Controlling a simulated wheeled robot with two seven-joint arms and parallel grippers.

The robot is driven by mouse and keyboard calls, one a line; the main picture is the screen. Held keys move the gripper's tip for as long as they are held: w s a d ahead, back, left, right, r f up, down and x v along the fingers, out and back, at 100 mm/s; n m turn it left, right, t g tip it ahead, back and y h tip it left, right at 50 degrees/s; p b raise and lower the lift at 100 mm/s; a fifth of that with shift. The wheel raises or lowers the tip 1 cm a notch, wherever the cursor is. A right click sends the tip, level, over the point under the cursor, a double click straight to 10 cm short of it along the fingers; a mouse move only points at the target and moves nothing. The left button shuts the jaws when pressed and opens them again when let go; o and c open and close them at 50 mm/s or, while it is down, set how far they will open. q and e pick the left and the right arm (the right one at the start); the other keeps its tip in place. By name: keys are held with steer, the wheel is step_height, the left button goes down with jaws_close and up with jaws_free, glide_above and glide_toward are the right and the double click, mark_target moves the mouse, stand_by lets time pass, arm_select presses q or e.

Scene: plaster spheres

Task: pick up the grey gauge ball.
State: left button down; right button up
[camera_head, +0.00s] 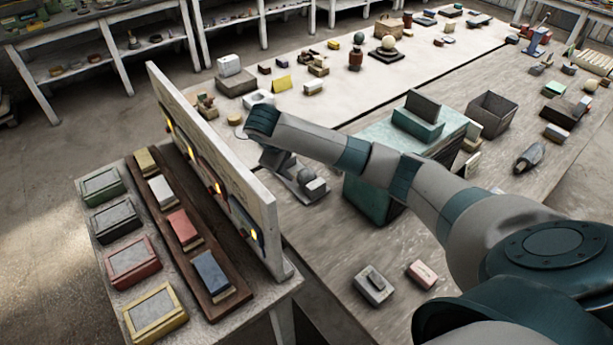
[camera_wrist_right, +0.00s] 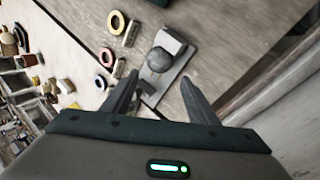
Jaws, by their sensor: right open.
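The grey gauge ball (camera_wrist_right: 159,60) is a mottled round ball resting on a flat grey holder (camera_wrist_right: 178,47) in the right wrist view. My right gripper (camera_wrist_right: 159,78) is open, with one finger on each side of the view and the ball just beyond the gap between the fingertips. Nothing is held between the fingers. In the head view, my right arm reaches in from the right to the bench beside the upright panel. My left gripper is not in view.
The upright panel (camera_head: 215,160) with lights stands left of my right wrist. A teal box (camera_head: 370,200) sits close beneath my forearm. An open grey bin (camera_head: 492,113) is farther right.

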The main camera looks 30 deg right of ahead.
mark_target(304, 174)
steer(key=p+x, duration=0.1)
steer(key=x, duration=0.4)
steer(key=shift+d+f+p, duration=0.15)
steer(key=shift+f+p, duration=0.05)
steer(key=shift+p, duration=0.2)
steer(key=shift+w+d+f, duration=0.1)
steer(key=shift+d+f, duration=0.05)
steer(key=shift+f, duration=0.3)
steer(key=shift+d+f+p, duration=0.5)
steer(key=shift+f+p, duration=0.05)
steer(key=shift+p, duration=0.3)
steer(key=shift+p+x, duration=0.5)
steer(key=shift+x, duration=1.4)
steer(key=c, duration=1)
